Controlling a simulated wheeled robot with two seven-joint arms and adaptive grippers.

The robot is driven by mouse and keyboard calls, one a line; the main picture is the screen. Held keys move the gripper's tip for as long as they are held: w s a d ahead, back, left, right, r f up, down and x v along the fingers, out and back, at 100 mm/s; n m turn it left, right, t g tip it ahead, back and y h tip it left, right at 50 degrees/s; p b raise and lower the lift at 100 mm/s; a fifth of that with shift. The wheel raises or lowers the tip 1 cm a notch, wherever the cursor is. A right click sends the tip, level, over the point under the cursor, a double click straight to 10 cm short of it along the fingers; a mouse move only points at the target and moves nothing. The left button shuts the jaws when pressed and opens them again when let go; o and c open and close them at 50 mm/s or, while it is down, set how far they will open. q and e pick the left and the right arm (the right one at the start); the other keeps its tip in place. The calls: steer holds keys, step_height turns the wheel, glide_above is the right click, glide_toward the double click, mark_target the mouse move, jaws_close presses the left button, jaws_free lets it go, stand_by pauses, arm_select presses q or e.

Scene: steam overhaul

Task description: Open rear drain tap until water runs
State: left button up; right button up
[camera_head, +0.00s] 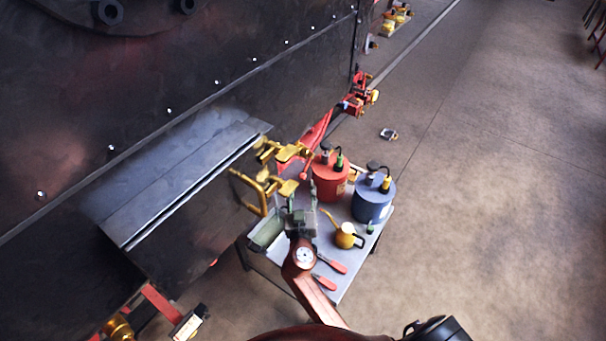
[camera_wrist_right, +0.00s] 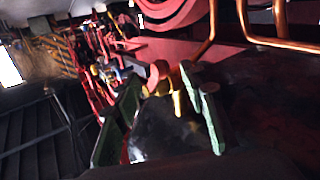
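Brass drain pipework with flat yellow handles (camera_head: 287,152) sticks out from the dark engine side, at the near end of a red beam. A lower brass pipe (camera_head: 262,190) bends down beside another flat handle (camera_head: 288,187). I cannot tell which part is the rear drain tap. No running water is visible. My right gripper (camera_head: 297,195) is just below these fittings in the head view. In the right wrist view its two green-padded fingers (camera_wrist_right: 160,82) are apart. A small brass piece (camera_wrist_right: 179,98) shows between them, and I cannot tell whether they touch it. My left gripper is not in view.
A grey work table (camera_head: 345,275) stands under my right arm. It holds a red drum (camera_head: 328,182), a blue drum (camera_head: 371,202), a yellow oil can (camera_head: 346,237), a green tray (camera_head: 266,234) and red-handled tools (camera_head: 331,263). A metal ledge (camera_head: 180,190) juts from the engine.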

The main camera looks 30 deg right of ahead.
mark_target(302, 179)
steer(key=shift+p+x, duration=0.35)
steer(key=shift+x, duration=2.45)
steer(key=shift+c, duration=0.4)
jaws_close()
